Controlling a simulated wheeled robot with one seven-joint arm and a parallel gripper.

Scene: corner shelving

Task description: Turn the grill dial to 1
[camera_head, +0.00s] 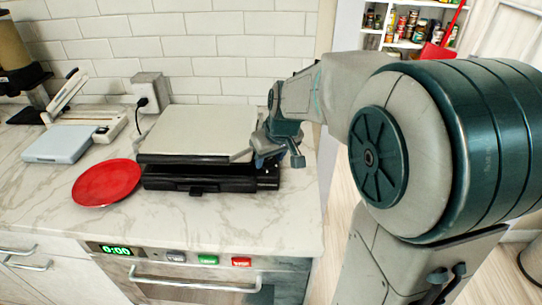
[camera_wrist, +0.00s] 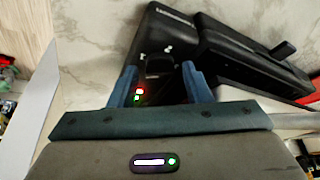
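The grill (camera_head: 200,130) stands on the counter with its light lid down over a black base. Its black body also shows in the wrist view (camera_wrist: 245,50). My gripper (camera_head: 266,160) is at the grill's right side, low near the base. In the wrist view its two blue fingers (camera_wrist: 160,86) are apart, with the dark end of the grill between and just beyond them. A small red light and a green light show beside the left finger. Contact cannot be told.
A red plate (camera_head: 107,183) lies left of the grill. A wall outlet (camera_head: 150,93) with a plugged-in cord is behind it. A pale blue scale-like device (camera_head: 62,144) is farther left. The counter's right edge is close to my arm. An oven (camera_head: 195,280) is below.

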